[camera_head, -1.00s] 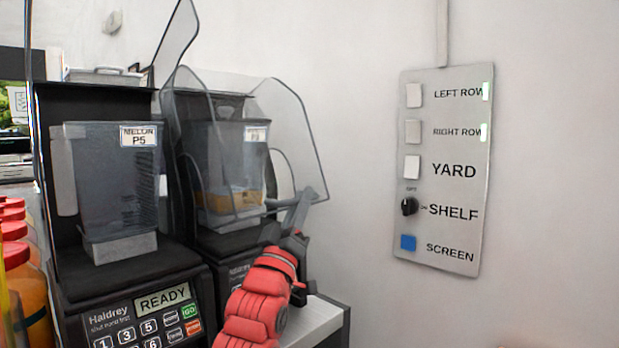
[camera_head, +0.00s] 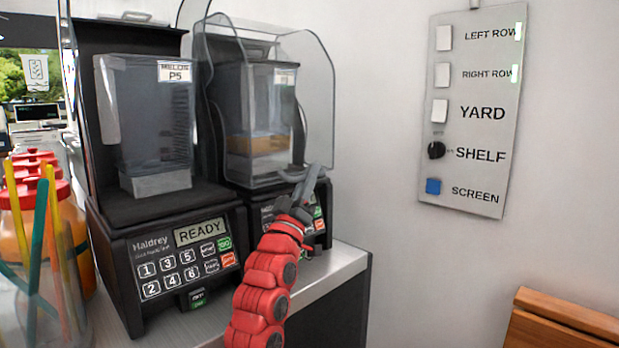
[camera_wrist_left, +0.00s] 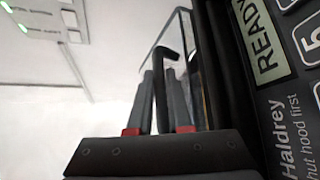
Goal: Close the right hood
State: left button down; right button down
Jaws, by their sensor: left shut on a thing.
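The right hood (camera_head: 318,95) is a clear, smoky cover on the right blender machine in the head view. It is down around the front of the right jar (camera_head: 258,110), its lower edge near the machine's base. My left gripper (camera_head: 308,180) is at the hood's lower front edge. In the left wrist view, my left gripper (camera_wrist_left: 161,85) is shut on a dark hooked part, which looks like the hood's handle (camera_wrist_left: 166,54). Whether the hood is fully seated cannot be told. My right gripper is not in view.
The left machine (camera_head: 150,240) reads READY, its hood raised, with a jar (camera_head: 150,110) inside. A switch panel (camera_head: 470,110) hangs on the wall. Orange bottles and coloured straws (camera_head: 45,240) stand at left. The counter edge (camera_head: 335,268) is clear at right.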

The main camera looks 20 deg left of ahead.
pick_arm(q)
jog(key=shift+w+a+f, duration=0.1)
jog(key=shift+f, duration=0.05)
jog(key=c, duration=1.1)
grip_release()
jog(key=shift+a, duration=0.1)
jog(key=shift+f, duration=0.1)
jog(key=v, duration=1.7)
jog(key=shift+s, duration=0.2)
jog(key=shift+f, duration=0.1)
